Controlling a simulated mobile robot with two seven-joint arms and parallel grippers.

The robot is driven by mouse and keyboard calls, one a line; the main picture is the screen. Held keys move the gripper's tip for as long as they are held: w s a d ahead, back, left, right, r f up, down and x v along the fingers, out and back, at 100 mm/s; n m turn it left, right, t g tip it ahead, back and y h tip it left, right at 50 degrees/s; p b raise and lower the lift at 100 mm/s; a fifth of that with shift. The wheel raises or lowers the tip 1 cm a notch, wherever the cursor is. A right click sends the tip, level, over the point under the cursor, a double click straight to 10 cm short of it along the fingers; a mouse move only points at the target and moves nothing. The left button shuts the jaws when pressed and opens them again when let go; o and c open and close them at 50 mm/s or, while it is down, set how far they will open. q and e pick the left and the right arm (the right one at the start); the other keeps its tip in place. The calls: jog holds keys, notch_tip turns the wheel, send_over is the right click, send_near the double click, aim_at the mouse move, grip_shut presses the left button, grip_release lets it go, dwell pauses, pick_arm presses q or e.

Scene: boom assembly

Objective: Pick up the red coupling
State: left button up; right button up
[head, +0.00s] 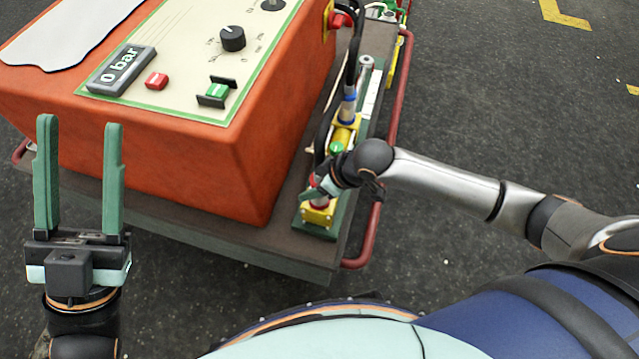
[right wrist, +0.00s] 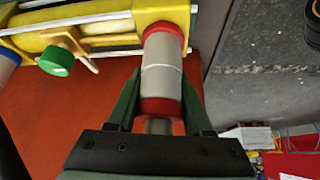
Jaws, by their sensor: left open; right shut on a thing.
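The red coupling (right wrist: 161,106), a pale grey cylinder with red ends, lies between the fingers of my right gripper (right wrist: 162,82) in the right wrist view. Its far end meets a yellow frame (right wrist: 100,27); I cannot tell whether it is free of it. In the head view my right gripper (head: 318,186) is low over the cart's right edge, at a yellow block (head: 318,216) with red on top, and hides most of the coupling. My left gripper (head: 79,180) is open and empty, in front of the orange box's left side.
The orange control box (head: 160,165) with a "0 bar" display (head: 121,71) fills the cart's middle. A red rail (head: 396,110) runs along the cart's right edge. A yellow valve with a green knob (head: 338,146) and a dark hose stand close to my right gripper. Asphalt lies clear at right.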

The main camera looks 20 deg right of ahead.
grip_shut()
jog(key=shift+r, duration=0.1)
dwell(0.4)
